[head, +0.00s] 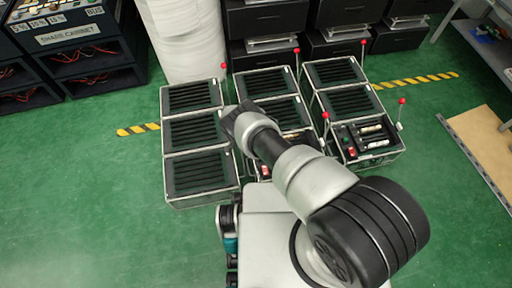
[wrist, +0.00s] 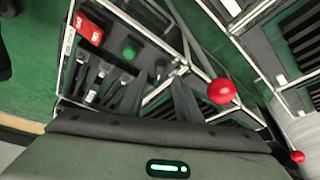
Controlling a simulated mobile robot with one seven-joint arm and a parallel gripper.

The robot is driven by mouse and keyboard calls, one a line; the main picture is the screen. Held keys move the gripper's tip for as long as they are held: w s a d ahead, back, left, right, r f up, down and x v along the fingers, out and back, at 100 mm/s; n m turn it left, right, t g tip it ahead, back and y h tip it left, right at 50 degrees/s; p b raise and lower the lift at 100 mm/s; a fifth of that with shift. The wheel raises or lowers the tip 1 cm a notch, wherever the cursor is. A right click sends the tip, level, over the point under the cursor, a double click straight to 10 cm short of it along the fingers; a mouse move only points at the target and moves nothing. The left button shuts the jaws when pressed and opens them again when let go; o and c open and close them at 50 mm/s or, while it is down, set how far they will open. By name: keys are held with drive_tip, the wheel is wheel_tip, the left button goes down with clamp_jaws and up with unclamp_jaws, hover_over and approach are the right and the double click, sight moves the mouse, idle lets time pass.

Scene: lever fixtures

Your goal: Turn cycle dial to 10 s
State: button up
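A dark cabinet (head: 82,55) stands at the top left of the head view. Small labels along its top front seem to read 5, 10 and 15, with blurred units. Above them is a panel (head: 45,8) with small coloured parts, cut by the frame's top edge. I cannot make out the dial or its setting there. My gripper (head: 234,116) is over the middle of the black slatted units, well away from the cabinet.
Slatted units (head: 196,133) stand in rows below and around my arm, some with red-knobbed levers (head: 402,101). One open unit (head: 368,138) has a green button and a red switch. A white cylinder (head: 183,40) stands behind. Green floor (head: 70,190) is clear at left.

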drive_tip(key=b+x, duration=0.2)
drive_tip(key=x, duration=0.3)
drive_tip(key=shift+f+b, duration=0.15)
drive_tip(key=shift+b, duration=0.2)
clamp_jaws()
